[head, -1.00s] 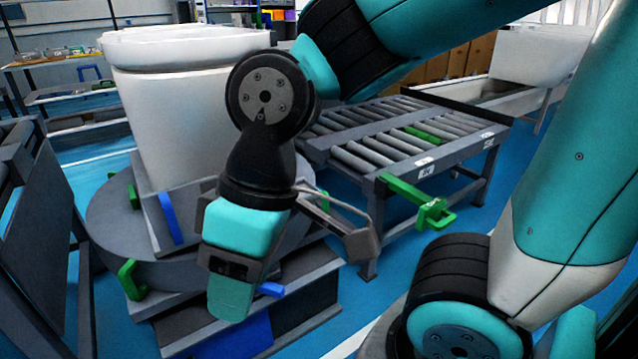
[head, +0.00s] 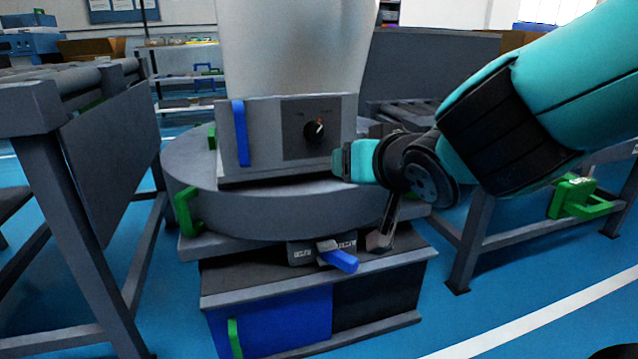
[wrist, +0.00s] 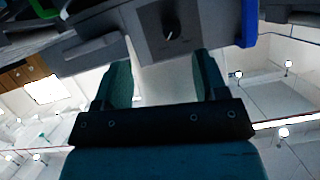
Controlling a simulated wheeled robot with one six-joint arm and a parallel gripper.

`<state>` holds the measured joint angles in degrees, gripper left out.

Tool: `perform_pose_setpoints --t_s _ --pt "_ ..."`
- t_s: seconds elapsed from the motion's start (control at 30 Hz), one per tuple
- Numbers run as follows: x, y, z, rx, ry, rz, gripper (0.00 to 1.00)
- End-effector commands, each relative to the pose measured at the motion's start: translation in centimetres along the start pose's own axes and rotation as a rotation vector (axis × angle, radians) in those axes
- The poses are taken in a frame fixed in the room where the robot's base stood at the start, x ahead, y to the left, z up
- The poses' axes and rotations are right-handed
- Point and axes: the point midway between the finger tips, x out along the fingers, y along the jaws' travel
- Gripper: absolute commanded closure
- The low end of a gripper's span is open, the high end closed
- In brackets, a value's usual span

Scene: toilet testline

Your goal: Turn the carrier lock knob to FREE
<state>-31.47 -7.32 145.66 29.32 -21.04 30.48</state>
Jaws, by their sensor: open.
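The carrier lock knob (head: 314,130) is a small black round knob with a light and red mark, on a dark panel (head: 296,145) of the grey carrier under the white toilet body. Small labels above it are too small to read. My gripper (head: 342,160) is just right of and below the knob in the head view, apart from it as far as I can see. In the wrist view the two teal fingers of my gripper (wrist: 164,82) are spread with nothing between them, and the knob (wrist: 170,30) shows beyond their tips.
A blue upright handle (head: 240,133) is on the carrier's left. The carrier stands on a round grey turntable (head: 200,200) with green handles. A blue lever (head: 338,257) sticks out below it. Roller conveyors stand left (head: 75,80) and right. Blue floor in front is clear.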

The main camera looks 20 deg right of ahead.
Motion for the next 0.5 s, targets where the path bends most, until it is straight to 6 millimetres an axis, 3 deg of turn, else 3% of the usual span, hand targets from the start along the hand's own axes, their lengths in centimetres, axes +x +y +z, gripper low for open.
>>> perform_pose_setpoints --t_s 0.03,0.23,0.5 --pt "1.4 0.2 2.0 -0.006 0.08 -0.003 0.34" --pt "2.1 0.0 1.1 -0.028 0.313 -0.035 0.34" --pt "2.3 -0.4 -0.4 -0.041 0.378 -0.044 0.34"
